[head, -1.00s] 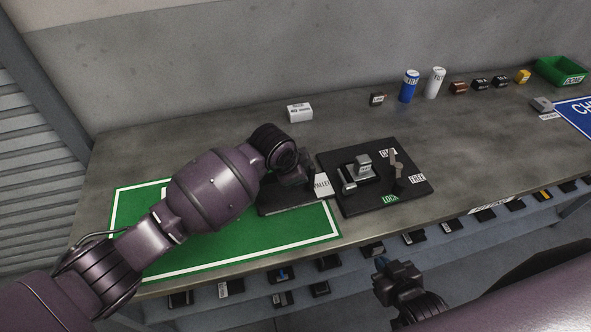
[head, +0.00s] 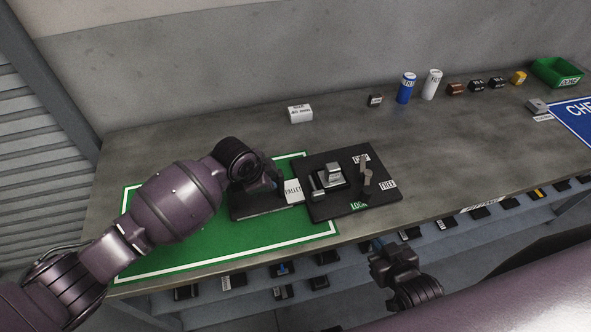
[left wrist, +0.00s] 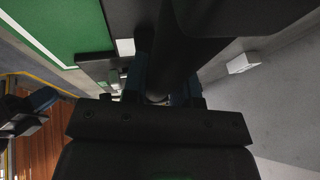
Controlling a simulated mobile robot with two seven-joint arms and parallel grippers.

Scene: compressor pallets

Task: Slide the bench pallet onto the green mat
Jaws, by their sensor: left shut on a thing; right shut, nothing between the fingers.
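The bench pallet is a black plate (head: 318,205) with a grey metal fixture, a lever and labels reading FREE and LOCK. Its left part, with a white PALLET label (head: 292,191), lies over the green mat (head: 190,250); its right part is over bare bench. My left gripper (head: 274,181) is at the pallet's left part, shut on what looks like its dark handle; the grip is mostly hidden by my arm. In the left wrist view, a dark bar (left wrist: 172,50) stands between the fingers. My right gripper (head: 376,247) is shut and empty, in front of the bench edge.
A white box (head: 300,114) stands behind the pallet. A blue can (head: 406,88), a white can (head: 432,84), small blocks and a green bin (head: 560,73) stand at the back right. A blue mat (head: 580,115) is at the far right. A shelf with several small parts runs below the front edge.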

